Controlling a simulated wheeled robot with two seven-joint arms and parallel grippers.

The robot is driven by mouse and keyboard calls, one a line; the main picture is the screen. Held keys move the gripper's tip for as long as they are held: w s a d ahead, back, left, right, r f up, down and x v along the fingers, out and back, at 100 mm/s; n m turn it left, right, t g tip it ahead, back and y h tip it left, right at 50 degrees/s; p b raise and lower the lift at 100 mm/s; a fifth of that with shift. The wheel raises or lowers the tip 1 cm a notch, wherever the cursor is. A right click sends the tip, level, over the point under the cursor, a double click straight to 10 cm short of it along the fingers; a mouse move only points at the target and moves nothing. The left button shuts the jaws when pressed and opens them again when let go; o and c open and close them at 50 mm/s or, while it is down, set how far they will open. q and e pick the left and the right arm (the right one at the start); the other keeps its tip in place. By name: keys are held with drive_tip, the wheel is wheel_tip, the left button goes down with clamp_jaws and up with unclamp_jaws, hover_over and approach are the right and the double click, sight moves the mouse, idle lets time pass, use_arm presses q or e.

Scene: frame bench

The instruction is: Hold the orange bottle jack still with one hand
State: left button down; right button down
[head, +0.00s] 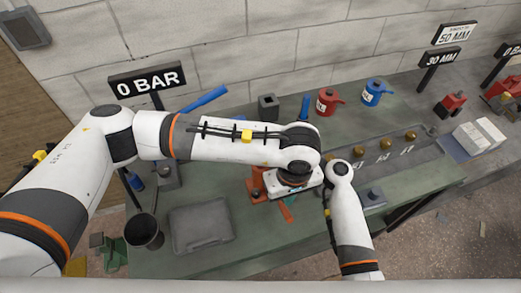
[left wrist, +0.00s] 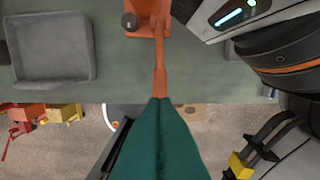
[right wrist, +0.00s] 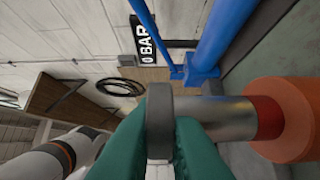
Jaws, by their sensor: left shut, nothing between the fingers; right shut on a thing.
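The orange bottle jack (head: 257,186) stands on the green bench, partly hidden by my arms in the head view. In the left wrist view its orange body (left wrist: 146,14) is at the top edge, with its lever pointing down toward my left gripper (left wrist: 158,100). That gripper's green fingers are shut with nothing between them, at the lever's end; I cannot tell if they touch it. My right gripper (right wrist: 173,112) is shut on the grey top of the jack's steel ram. The right wrist view shows the ram, a red collar and the orange body (right wrist: 286,120).
A grey tray (head: 200,226) lies left of the jack, beside a black cup (head: 144,232). A red bottle (head: 327,102) and a blue bottle (head: 373,92) stand at the back. The bench's front edge is close to the jack.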

use_arm(q)
drive_tip(key=shift+r, duration=0.85)
use_arm(e)
drive_tip(key=c, duration=1.4)
unclamp_jaws()
